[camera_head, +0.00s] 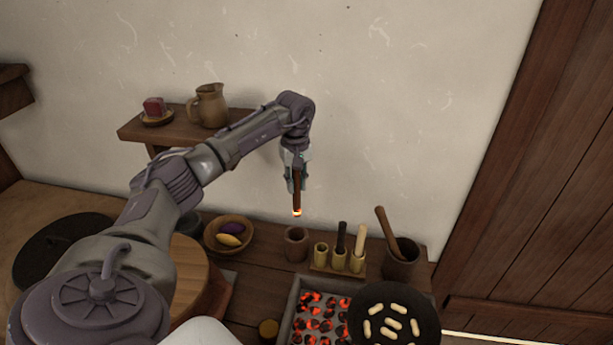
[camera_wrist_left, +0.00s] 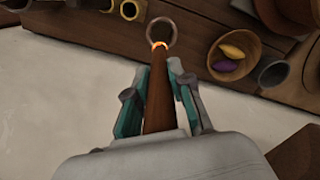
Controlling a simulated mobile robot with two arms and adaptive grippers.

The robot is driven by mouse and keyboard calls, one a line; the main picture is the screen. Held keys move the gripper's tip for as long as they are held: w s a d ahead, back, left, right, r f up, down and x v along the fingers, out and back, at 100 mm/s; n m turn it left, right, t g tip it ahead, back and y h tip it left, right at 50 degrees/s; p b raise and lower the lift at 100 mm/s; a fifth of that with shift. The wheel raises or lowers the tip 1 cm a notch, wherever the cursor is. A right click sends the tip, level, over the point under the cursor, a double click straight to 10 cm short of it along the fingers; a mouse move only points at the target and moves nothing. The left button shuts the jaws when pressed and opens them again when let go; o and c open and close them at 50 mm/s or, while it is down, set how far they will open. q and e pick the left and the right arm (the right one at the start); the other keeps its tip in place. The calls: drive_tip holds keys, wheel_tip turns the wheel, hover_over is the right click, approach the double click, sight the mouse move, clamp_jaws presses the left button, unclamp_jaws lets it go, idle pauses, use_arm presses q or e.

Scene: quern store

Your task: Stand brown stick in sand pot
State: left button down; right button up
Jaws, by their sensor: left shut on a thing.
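My left gripper (camera_head: 296,182) is shut on the brown stick (camera_head: 297,199) and holds it upright in the air. The stick's lower tip glows orange. It also shows between the fingers in the left wrist view (camera_wrist_left: 158,95). A small round brown pot (camera_head: 296,245), which looks like the sand pot, stands on the dark wooden bench below the tip. Its mouth shows just beyond the glowing tip in the wrist view (camera_wrist_left: 162,33). The tip is above the pot, apart from it in the head view. What fills the pot is hard to tell. My right gripper is not in view.
Right of the pot, a holder (camera_head: 338,270) has three tubes, one empty, two with a black and a pale stick. A mortar with pestle (camera_head: 400,262) stands beyond. Left is a bowl (camera_head: 228,235). In front are a coal tray (camera_head: 318,312) and a dark pan (camera_head: 396,315).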

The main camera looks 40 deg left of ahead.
sight(295, 199)
use_arm(q)
drive_tip(key=f+b, duration=0.3)
drive_tip(key=f, duration=0.1)
drive_tip(key=shift+s+f, duration=0.1)
drive_tip(key=shift+s, duration=0.2)
drive_tip(key=shift+s+f+b, duration=0.15)
drive_tip(key=shift+f+b, duration=0.5)
drive_tip(key=shift+f, duration=0.05)
wheel_tip(295, 199, down, 8)
drive_tip(key=b, duration=0.5)
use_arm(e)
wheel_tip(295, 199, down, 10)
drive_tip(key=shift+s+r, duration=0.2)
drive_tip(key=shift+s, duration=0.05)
use_arm(q)
drive_tip(key=c, duration=1)
unclamp_jaws()
drive_tip(key=shift+o, duration=0.2)
drive_tip(key=shift+r, duration=0.1)
